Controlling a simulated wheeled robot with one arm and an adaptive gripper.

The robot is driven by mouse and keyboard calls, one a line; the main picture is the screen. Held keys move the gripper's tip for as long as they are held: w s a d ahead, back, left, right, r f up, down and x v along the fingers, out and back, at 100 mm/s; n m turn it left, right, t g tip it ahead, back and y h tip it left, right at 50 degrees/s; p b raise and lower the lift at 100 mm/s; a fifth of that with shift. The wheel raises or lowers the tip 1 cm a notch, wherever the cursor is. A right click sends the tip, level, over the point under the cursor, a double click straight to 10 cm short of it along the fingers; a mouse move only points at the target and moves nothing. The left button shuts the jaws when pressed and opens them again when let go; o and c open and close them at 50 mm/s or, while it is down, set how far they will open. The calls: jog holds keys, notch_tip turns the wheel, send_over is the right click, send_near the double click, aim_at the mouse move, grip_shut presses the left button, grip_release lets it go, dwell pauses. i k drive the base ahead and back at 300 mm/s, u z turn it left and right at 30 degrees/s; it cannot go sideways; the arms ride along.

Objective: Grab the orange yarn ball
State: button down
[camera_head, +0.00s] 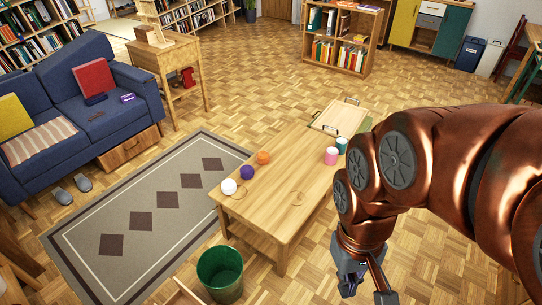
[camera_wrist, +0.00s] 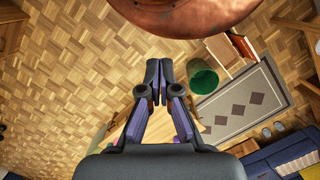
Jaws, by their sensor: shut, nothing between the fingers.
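The orange yarn ball (camera_head: 263,157) sits on the wooden coffee table (camera_head: 292,178) near its far left edge in the head view. A purple ball (camera_head: 246,172) and a white ball (camera_head: 229,187) lie in a row in front of it. My gripper (camera_head: 366,292) hangs low at the right, to the right of the table and well apart from the ball. In the wrist view, my gripper (camera_wrist: 159,64) has its fingertips close together, shut and empty. The ball is not visible there; my gripper hides much of the table.
Open parquet lies beyond the table; a blue sofa (camera_head: 65,97) is left.

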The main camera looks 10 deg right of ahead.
aim_at(263, 158)
jog(key=z, duration=0.95)
jog(key=i, duration=1.75)
jog(key=u, duration=2.5)
